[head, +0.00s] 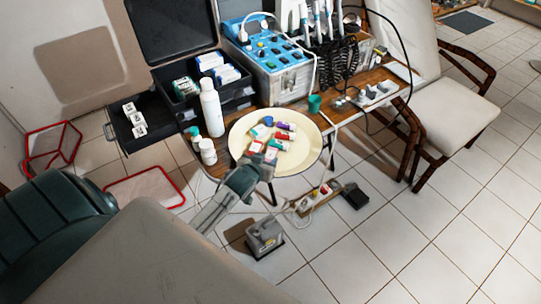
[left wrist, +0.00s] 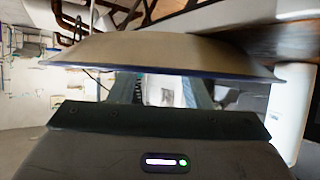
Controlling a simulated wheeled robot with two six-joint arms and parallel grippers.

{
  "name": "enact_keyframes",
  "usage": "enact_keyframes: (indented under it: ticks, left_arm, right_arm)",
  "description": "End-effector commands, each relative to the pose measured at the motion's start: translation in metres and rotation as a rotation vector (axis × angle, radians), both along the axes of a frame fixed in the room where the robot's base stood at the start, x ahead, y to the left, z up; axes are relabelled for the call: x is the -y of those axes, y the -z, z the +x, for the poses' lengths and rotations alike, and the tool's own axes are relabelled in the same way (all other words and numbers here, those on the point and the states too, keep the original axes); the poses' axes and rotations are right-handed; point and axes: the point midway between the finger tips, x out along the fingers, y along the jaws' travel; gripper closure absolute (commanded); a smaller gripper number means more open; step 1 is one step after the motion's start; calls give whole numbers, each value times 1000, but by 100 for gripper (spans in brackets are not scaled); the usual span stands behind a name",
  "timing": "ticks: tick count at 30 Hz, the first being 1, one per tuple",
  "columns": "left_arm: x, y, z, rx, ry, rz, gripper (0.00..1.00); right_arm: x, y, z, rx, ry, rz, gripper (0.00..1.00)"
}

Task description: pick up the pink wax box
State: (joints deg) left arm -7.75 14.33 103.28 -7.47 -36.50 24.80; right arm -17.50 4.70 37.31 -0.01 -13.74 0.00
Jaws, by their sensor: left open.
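Several small boxes and tubs lie on a round cream tray (head: 304,157) in the head view. A pink-red and white box (head: 256,147) lies near the tray's front left, but I cannot tell for certain whether it is the pink wax box. A red-pink box (head: 285,135) lies further back. My left gripper (head: 254,163) is open at the tray's near edge, close to the front boxes. In the left wrist view a pale box (left wrist: 164,90) shows between my open left fingers (left wrist: 163,92), apparently not gripped. My right gripper is out of view.
A white bottle (head: 211,110) and small white bottles (head: 208,152) stand left of the tray. A white chair (head: 455,105) stands right. The floor in front holds a grey device (head: 265,238).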

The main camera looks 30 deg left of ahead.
Motion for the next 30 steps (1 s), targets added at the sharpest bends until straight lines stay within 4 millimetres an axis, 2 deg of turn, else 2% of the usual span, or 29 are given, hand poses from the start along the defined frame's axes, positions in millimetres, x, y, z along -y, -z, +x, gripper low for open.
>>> enact_keyframes:
  ticks: [6,16,21,30]
  left_arm:
    - [-3,12,24,-1,0,-1,56]
    - [-4,16,29,-1,1,-1,56]
    - [-4,16,29,-1,1,-1,90]
    - [-4,15,29,0,1,0,92]
  right_arm:
    - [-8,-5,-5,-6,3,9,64]
    - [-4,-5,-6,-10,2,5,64]
    - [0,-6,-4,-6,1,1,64]
    - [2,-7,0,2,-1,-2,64]
